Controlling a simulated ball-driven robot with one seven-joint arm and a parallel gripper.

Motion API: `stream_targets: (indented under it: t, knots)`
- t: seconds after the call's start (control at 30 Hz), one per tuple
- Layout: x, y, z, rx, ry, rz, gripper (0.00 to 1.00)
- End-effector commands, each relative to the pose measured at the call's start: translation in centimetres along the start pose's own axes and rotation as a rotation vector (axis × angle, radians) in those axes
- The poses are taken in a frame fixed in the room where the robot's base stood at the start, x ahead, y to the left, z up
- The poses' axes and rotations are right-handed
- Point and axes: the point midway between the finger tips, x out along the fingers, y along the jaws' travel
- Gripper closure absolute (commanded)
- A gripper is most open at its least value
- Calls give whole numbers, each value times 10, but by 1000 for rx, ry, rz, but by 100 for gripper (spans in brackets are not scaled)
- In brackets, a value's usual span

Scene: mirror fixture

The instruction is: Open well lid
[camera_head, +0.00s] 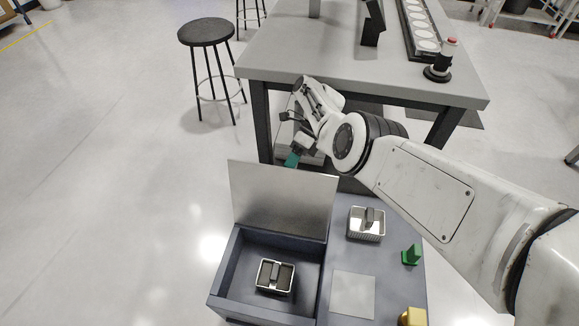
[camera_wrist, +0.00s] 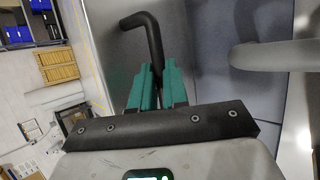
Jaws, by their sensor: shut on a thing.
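The well lid (camera_head: 283,200) is a silver panel standing raised, near upright, at the back edge of the well (camera_head: 240,270) in the grey fixture. The well is uncovered. My gripper (camera_head: 292,159) is at the upper back of the lid, with its green fingertips beside the lid's top edge. In the wrist view, my gripper (camera_wrist: 157,85) is shut on a bent black handle (camera_wrist: 150,35), in front of a grey metal surface. The handle is hidden from the head view.
A metal tray with a dark block (camera_head: 275,276) lies in the well. Right of it are a second metal tray (camera_head: 366,232), a flat square plate (camera_head: 352,294), a green piece (camera_head: 411,255) and a yellow piece (camera_head: 413,317). A grey table (camera_head: 300,60) stands behind my gripper.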

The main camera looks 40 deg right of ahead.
Motion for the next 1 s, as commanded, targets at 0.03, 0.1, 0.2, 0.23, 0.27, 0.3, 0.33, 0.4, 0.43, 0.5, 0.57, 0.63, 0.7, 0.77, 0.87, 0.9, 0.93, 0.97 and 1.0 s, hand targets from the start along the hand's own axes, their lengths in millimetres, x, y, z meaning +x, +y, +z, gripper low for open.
stream_targets:
  t: [0.03,0.1,0.2,0.23,0.27,0.3,0.33,0.4,0.43,0.5,0.57,0.63,0.7,0.77,0.87,0.9,0.93,0.97,1.0]
  knots:
    - [7,-1,-6,5,13,9,100]
    - [7,-1,-6,5,13,8,100]
    - [7,-1,-6,5,13,8,79]
    - [7,-1,-6,5,12,8,76]
    - [6,-1,-5,5,11,7,73]
    - [6,-1,-5,4,10,6,69]
    - [5,0,-4,4,9,6,66]
    - [4,0,-4,3,7,5,60]
    - [4,0,-3,3,7,4,60]
    - [4,0,-3,3,6,3,60]
    - [3,0,-2,2,5,3,60]
    - [2,0,-2,2,4,2,60]
    - [0,2,-1,2,4,2,60]
    - [-2,5,0,1,4,2,60]
    - [-10,12,3,1,5,2,60]
    - [-13,16,5,1,6,2,60]
    - [-16,19,6,2,6,2,60]
    - [-19,22,7,2,6,2,60]
    - [-23,26,8,2,7,3,60]
